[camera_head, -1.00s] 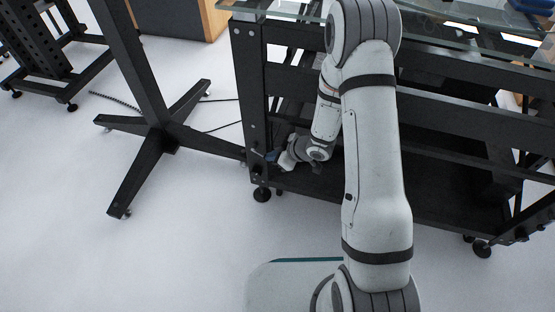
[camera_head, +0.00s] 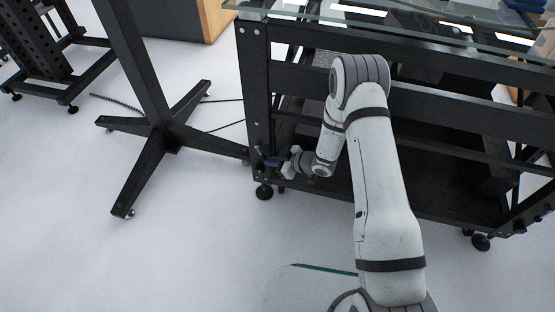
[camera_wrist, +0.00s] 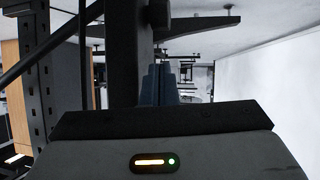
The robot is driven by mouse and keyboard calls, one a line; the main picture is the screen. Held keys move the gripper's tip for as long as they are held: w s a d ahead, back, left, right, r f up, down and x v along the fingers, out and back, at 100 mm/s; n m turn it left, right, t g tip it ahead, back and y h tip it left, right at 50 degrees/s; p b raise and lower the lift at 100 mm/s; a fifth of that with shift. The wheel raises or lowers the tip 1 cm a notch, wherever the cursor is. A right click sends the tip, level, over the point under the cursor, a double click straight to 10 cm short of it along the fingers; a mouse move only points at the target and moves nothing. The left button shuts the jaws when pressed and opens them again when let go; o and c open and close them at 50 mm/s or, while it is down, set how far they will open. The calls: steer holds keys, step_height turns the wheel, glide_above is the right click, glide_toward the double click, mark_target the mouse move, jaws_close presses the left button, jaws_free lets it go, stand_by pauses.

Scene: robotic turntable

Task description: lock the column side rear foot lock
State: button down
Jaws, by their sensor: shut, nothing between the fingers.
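The black column (camera_head: 135,70) stands on a splayed base (camera_head: 165,137) at the left, and one leg of it reaches to the turntable frame (camera_head: 255,95). A foot (camera_head: 264,191) shows under the near left corner of the frame. I cannot make out the rear foot lock for certain in the head view. My gripper (camera_head: 268,162) is at the frame's lower left corner, above that foot, and is shut and empty.
Frame rails (camera_head: 440,110) and a lower shelf (camera_head: 430,195) lie close around my arm. A glass top (camera_head: 400,15) is above. Cables (camera_head: 215,115) lie on the floor behind the column base. The white floor (camera_head: 190,240) at the front left is clear.

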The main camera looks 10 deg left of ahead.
steer(key=shift+a+f, duration=0.35)
steer(key=shift+a, duration=0.05)
stand_by(1.2)
steer(key=s+d+r+p, duration=0.1)
steer(key=s+d+p, duration=0.2)
steer(key=d, duration=1)
steer(key=shift+s+d+p, duration=0.15)
steer(key=shift+d+p, duration=0.15)
steer(key=shift+p, duration=0.2)
steer(key=shift+r, duration=0.1)
